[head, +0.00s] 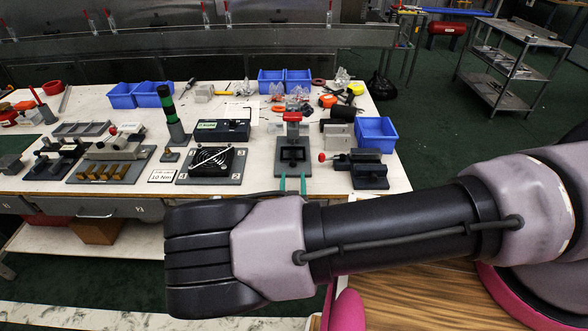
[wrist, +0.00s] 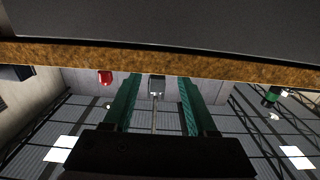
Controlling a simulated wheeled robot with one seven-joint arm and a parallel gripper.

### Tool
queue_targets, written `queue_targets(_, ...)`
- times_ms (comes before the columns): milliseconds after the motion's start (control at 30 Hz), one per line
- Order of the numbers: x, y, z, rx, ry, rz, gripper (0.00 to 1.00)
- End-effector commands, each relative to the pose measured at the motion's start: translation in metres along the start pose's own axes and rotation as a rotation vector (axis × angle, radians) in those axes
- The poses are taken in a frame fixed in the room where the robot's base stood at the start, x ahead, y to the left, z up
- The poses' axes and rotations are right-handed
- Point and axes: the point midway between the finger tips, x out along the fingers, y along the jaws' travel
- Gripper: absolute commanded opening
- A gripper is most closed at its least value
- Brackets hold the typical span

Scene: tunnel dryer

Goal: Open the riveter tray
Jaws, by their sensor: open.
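A fixture that looks like the riveter (head: 292,133), with a red top and a grey base, stands near the front edge of the bench. A black square frame (head: 292,156), possibly its tray, sits low at its front. My gripper (head: 292,187) is open, its two green fingers pointing at the front of this fixture, near the bench edge. In the wrist view the fingers (wrist: 157,95) are apart with a small grey block (wrist: 157,85) visible between them, beyond the brown bench edge. I cannot tell whether anything touches. My forearm and wrist hide the area below.
To the left is a black fan-like unit (head: 211,160) on a grey plate. To the right is a black clamp device (head: 358,168) with a red knob. A green-black stack light (head: 170,115) and blue bins (head: 375,134) stand on the crowded bench (head: 398,180).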

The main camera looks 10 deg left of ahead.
Motion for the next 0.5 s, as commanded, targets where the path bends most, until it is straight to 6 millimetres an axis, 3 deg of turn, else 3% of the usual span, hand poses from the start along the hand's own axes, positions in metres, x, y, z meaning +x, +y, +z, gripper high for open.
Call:
queue_targets(200, 0.036, 0.001, 0.000, 0.000, 0.000, 0.001, 0.58)
queue_targets(500, 0.050, 0.000, 0.000, 0.000, -0.001, 0.000, 0.58)
